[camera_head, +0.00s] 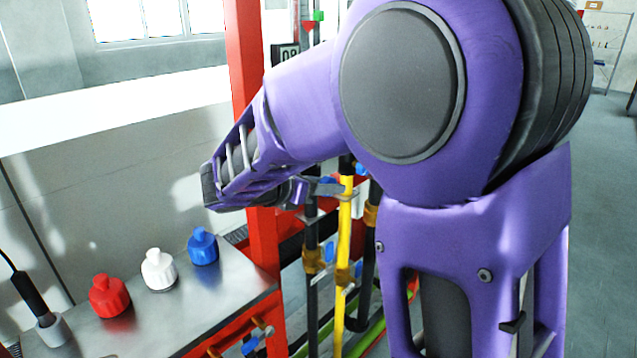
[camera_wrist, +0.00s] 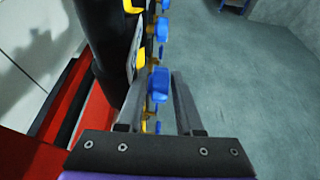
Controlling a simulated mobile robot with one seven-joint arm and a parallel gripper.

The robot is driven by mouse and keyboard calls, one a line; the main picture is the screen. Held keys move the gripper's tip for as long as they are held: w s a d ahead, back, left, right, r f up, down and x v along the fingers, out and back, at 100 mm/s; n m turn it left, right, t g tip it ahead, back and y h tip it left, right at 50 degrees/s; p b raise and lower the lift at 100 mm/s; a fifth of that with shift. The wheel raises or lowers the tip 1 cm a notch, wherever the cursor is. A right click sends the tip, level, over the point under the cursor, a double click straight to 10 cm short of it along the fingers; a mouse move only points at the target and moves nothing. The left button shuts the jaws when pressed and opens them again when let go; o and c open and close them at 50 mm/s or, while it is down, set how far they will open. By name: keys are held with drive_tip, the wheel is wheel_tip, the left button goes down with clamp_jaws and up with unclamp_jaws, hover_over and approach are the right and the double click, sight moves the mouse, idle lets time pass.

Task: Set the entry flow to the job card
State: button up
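In the wrist view my gripper (camera_wrist: 160,78) is open, with its two fingers apart. A blue valve handle (camera_wrist: 158,86) shows between the fingers; I cannot tell whether they touch it. More blue handles (camera_wrist: 161,28) line up beyond it. In the head view my gripper (camera_head: 328,188) is beside the upright pipes, near a yellow pipe (camera_head: 344,226) and a black pipe (camera_head: 312,298). Lower blue handles (camera_head: 329,251) sit on these pipes. A display (camera_head: 287,54) reading about "08" is partly hidden by my arm. I cannot make out a job card.
A metal bench (camera_head: 185,306) at the left bears a red bottle (camera_head: 109,297), a white bottle (camera_head: 159,270) and a blue bottle (camera_head: 203,247). A red post (camera_head: 246,60) stands close to my forearm. Open grey floor (camera_wrist: 250,80) lies right of the pipes in the wrist view.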

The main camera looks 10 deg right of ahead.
clamp_jaws()
drive_tip(key=shift+f+b, duration=0.2)
drive_tip(key=shift+b, duration=0.15)
drive_tip(key=t+h+b, duration=0.1)
drive_tip(key=b, duration=0.1)
drive_tip(key=shift+f+b, duration=0.2)
drive_tip(key=shift+b, duration=0.1)
drive_tip(key=t+h+b, duration=0.1)
drive_tip(key=h+b, duration=0.1)
drive_tip(key=b, duration=0.1)
drive_tip(key=shift+f, duration=0.1)
drive_tip(key=t+h+b, duration=0.2)
drive_tip(key=h+b, duration=0.1)
drive_tip(key=shift+t, duration=0.3)
drive_tip(key=shift+r+t+h+b, duration=0.15)
drive_tip(key=shift+t+h, duration=0.3)
drive_tip(key=shift+h, duration=0.3)
drive_tip(key=shift+r+t+h+b, duration=0.15)
drive_tip(key=shift+t+h, duration=0.3)
drive_tip(key=shift+h, duration=0.3)
